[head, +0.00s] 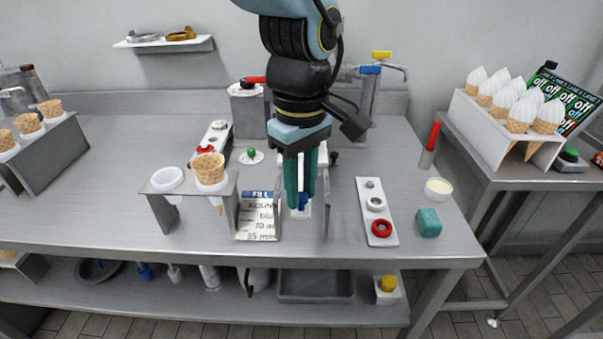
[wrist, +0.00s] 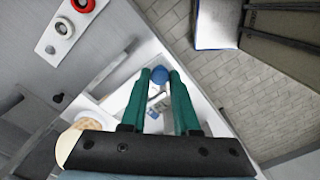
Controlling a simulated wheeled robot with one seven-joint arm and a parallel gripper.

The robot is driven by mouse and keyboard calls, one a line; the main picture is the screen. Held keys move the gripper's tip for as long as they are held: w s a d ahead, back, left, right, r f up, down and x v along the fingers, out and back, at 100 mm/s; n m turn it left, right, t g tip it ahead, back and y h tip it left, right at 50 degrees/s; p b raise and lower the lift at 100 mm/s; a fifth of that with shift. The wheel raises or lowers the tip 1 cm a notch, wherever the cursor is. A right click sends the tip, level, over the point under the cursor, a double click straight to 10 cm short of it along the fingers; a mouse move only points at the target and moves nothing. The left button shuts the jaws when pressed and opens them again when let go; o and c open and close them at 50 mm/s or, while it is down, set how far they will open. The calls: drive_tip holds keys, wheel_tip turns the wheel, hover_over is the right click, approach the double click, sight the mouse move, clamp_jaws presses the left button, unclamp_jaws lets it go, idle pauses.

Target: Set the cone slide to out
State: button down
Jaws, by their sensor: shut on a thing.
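My gripper (head: 299,205) points down at the front middle of the steel table, between two upright metal plates. Its green fingers are closed on a blue knob (head: 303,201), which also shows between the fingertips in the wrist view (wrist: 158,74). The knob sits by a pale part that looks like the cone slide (head: 299,212), mostly hidden behind the fingers. I cannot tell the slide's position from these frames. In the wrist view my gripper (wrist: 159,80) has the white slide body and a small printed label around it.
A printed card (head: 257,222) leans left of the gripper. To the right lie a white plate with rings (head: 376,211), a green block (head: 429,222) and a small bowl (head: 439,190).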

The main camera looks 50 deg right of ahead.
drive_tip(key=s+a, duration=0.4)
drive_tip(key=a, duration=0.2)
drive_tip(key=shift+s, duration=0.2)
drive_tip(key=c, duration=0.7)
unclamp_jaws()
drive_tip(key=shift+o, duration=0.2)
wheel_tip(320, 180, up, 11)
drive_tip(key=b, duration=0.1)
drive_tip(key=shift+f, duration=0.15)
